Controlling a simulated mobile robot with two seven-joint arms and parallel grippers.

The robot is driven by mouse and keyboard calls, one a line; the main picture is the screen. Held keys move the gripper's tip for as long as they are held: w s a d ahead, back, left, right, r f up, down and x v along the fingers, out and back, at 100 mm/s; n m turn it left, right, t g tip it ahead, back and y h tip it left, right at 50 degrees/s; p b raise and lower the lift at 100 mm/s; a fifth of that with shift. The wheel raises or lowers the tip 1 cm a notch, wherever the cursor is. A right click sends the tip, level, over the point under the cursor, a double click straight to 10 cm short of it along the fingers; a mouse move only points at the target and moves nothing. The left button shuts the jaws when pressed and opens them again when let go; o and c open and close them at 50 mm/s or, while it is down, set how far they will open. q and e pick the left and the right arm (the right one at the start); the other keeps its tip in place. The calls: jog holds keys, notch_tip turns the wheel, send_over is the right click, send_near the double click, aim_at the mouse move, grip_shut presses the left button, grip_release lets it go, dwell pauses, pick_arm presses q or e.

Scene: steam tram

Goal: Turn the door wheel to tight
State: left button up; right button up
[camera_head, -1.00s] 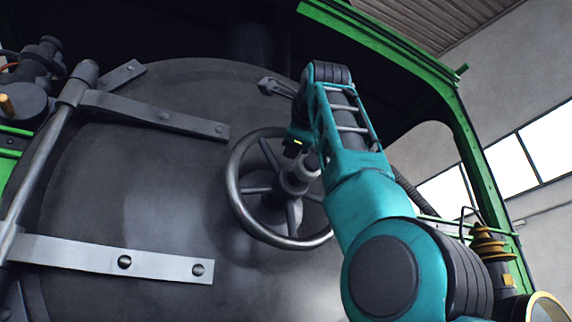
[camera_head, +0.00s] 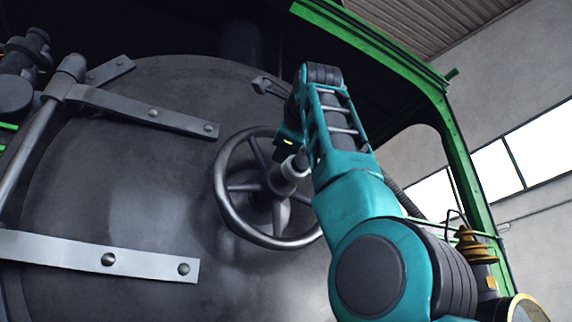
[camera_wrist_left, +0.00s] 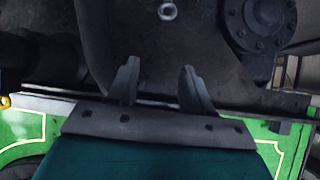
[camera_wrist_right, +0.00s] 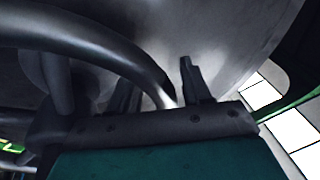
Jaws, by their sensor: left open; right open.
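The door wheel (camera_head: 220,187) is a dark metal ring with spokes and a hub, mounted on the round dark door (camera_head: 120,185). In the head view my right arm covers the wheel's upper right, and the right gripper's fingers are hidden. In the right wrist view the wheel's rim (camera_wrist_right: 110,45) curves down to the open right gripper (camera_wrist_right: 157,82). The rim's end shows between or just behind the fingers; I cannot tell whether they touch it. My left gripper (camera_wrist_left: 158,85) is open and empty, facing dark metalwork; it is outside the head view.
Grey hinge straps (camera_head: 100,257) cross the door at the left, joined to an upright hinge rod (camera_head: 35,140). A dark lever (camera_head: 268,86) sticks out above the wheel. A green frame (camera_head: 455,150) stands at the right.

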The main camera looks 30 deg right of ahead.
jog(key=shift+s+a+f, duration=0.1)
jog(key=shift+s, duration=0.1)
jog(key=b+v, duration=0.4)
jog(key=v, duration=0.8)
jog(key=shift+s, duration=0.25)
